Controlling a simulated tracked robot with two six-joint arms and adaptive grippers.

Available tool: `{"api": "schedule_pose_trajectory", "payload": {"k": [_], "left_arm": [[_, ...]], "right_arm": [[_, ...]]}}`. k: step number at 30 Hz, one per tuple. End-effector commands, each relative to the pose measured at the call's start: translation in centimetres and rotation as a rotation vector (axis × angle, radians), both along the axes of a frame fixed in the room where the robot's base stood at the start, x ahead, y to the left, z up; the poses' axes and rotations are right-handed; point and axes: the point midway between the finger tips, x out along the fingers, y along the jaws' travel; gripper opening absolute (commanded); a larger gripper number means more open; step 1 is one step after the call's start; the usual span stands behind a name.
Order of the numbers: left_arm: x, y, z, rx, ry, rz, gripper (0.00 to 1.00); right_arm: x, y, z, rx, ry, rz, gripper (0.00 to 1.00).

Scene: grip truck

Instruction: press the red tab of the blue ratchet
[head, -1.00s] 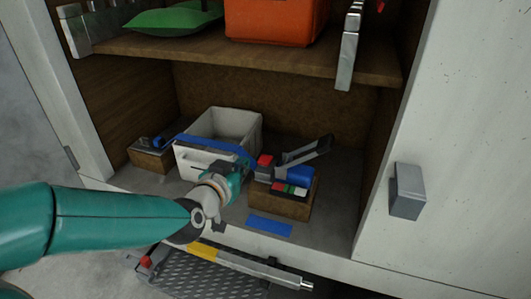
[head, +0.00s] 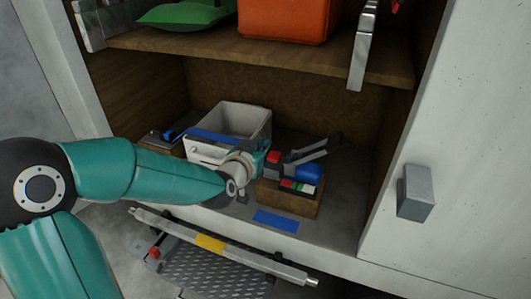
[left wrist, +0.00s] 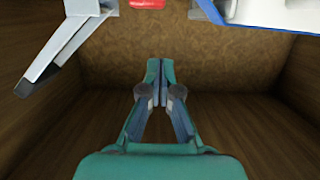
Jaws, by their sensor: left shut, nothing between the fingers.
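The blue ratchet (head: 307,173) sits on a wooden block (head: 289,201) on the cabinet's lower floor. Its grey lever (head: 309,151) is tilted up to the right. The red tab (head: 273,157) is at its left end. In the left wrist view, the lever (left wrist: 65,45) is at the upper left and the red tab (left wrist: 147,4) is cut by the top edge. My left gripper (head: 264,152) is close to the left of the red tab; I cannot tell whether they touch. In the left wrist view its fingers (left wrist: 160,68) are shut and empty. My right gripper is out of view.
A white bin (head: 243,117) with a blue strip stands left of the ratchet. A smaller wooden block (head: 160,146) is further left. The shelf above holds an orange container (head: 285,18) and a green cushion (head: 183,14). A blue patch (head: 276,220) lies in front.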

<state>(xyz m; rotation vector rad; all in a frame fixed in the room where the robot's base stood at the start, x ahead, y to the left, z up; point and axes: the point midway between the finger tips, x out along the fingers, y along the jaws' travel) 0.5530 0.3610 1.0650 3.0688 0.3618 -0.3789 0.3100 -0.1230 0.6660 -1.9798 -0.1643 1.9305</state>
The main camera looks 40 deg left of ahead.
Motion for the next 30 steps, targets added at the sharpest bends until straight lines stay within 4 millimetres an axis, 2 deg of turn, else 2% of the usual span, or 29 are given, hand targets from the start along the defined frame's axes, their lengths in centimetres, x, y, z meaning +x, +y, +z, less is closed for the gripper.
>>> {"api": "schedule_pose_trajectory", "payload": {"k": [1,4,6,12,25,30], "left_arm": [[1.0,0.2,-0.2,-0.001,0.004,0.000,0.00],[2.4,0.6,-1.0,-0.001,0.005,0.000,0.00],[2.2,0.5,-2.4,-0.002,0.007,0.000,0.00],[2.2,0.5,-4.2,-0.001,0.003,-0.001,0.00],[2.2,0.5,-4.6,0.000,0.000,-0.001,0.00],[2.2,0.4,-5.6,0.000,-0.001,-0.001,0.00]], "right_arm": [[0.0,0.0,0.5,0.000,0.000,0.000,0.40],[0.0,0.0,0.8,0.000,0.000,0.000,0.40],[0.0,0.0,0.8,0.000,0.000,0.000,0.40],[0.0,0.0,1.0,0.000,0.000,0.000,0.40],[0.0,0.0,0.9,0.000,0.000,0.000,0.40],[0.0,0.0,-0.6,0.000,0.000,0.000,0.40]]}}
